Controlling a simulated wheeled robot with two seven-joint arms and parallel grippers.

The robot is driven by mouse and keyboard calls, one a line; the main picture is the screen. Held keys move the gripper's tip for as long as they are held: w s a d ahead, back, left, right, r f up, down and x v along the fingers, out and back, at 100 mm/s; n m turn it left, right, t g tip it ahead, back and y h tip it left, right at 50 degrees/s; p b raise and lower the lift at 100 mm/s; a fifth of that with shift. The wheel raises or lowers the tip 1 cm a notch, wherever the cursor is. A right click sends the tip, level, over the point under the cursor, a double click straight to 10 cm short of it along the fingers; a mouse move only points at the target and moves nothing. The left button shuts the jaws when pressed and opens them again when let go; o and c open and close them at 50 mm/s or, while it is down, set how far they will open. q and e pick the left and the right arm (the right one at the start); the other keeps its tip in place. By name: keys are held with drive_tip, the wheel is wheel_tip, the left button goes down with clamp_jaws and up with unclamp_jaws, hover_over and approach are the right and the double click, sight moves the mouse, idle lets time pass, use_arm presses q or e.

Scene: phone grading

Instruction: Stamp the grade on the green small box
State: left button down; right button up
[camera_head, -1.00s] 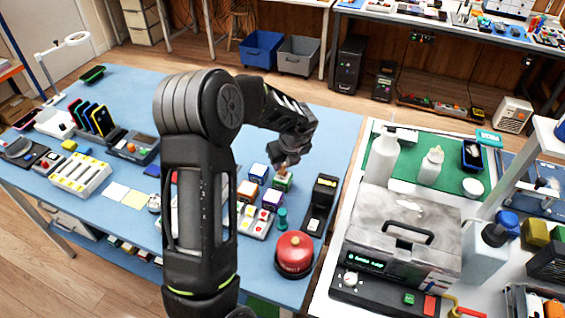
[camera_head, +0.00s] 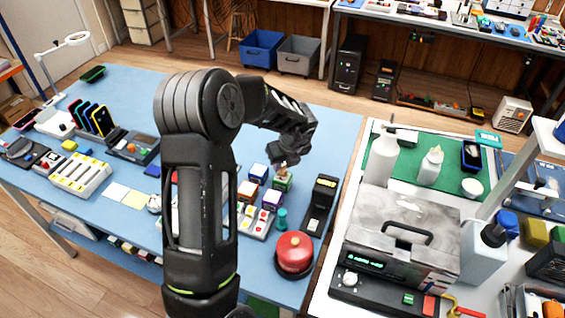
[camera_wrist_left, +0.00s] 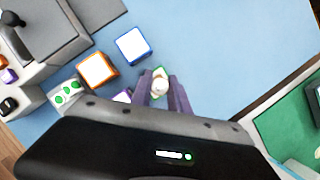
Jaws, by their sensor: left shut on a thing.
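The green small box (camera_head: 283,183) stands on the blue table, beside other small boxes edged in blue (camera_head: 258,173), orange (camera_head: 247,190) and purple (camera_head: 271,199). My left gripper (camera_head: 283,168) is directly above the green box and shut on a stamp with a pale, rounded handle. In the left wrist view the stamp's handle (camera_wrist_left: 159,84) sits between the two fingers, and a little green shows around it. The stamp's lower end is hidden, so I cannot tell whether it touches the box. My right gripper is not in view.
A teal stamp-like piece (camera_head: 282,218), a red dome (camera_head: 294,254) and a black device (camera_head: 320,205) stand near the table's right edge. A button panel (camera_head: 257,222) is in front of the boxes. Bare blue table lies behind the green box.

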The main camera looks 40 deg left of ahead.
use_arm(q)
wheel_tip(320, 180, up, 5)
drive_tip(key=p, duration=0.4)
drive_tip(key=shift+r, duration=0.95)
drive_tip(key=shift+w+f, duration=0.1)
